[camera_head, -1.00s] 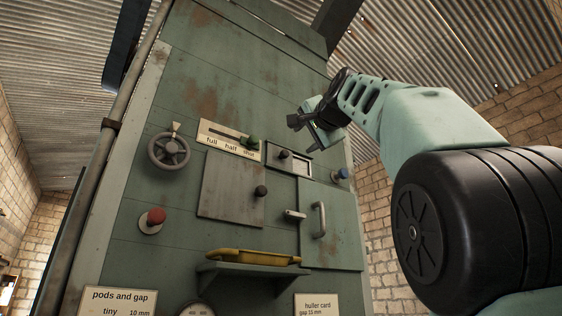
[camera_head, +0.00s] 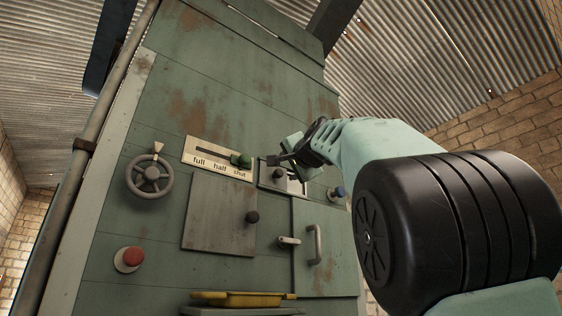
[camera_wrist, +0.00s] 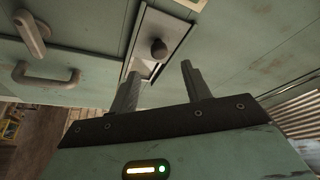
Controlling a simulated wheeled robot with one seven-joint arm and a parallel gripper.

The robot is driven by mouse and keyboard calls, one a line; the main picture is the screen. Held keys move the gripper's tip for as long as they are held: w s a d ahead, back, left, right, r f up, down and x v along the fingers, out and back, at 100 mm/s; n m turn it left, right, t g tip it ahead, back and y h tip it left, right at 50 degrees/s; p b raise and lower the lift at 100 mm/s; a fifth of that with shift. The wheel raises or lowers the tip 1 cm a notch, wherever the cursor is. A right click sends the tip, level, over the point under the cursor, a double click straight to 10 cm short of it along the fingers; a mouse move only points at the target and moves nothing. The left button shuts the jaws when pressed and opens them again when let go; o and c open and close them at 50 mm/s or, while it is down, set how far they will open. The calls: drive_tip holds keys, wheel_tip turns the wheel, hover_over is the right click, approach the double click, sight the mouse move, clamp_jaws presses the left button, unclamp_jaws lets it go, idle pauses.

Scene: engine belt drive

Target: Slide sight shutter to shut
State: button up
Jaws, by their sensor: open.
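The sight shutter appears to be the small pale plate with a dark round knob in a framed opening (camera_head: 266,182) on the green machine front. In the wrist view the knob (camera_wrist: 158,48) stands on the plate (camera_wrist: 154,28), with a dark strip of the opening at the frame's near end. My gripper (camera_head: 282,160) is in front of this frame and partly hides it. In the wrist view my open fingers (camera_wrist: 160,72) point toward the knob, one on each side of its line. Nothing is between them, and the knob looks clear of the fingertips.

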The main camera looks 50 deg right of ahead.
sight(280, 173)
drive_tip(key=p+x, duration=0.3)
drive_tip(key=x, duration=0.3)
drive_tip(key=shift+w+d+r, duration=0.1)
drive_tip(key=shift+d+r, duration=0.05)
drive_tip(key=shift+r, duration=0.05)
drive_tip(key=shift+w+d+p, duration=0.35)
drive_tip(key=shift+w+p, duration=0.2)
drive_tip(key=shift+w, duration=0.1)
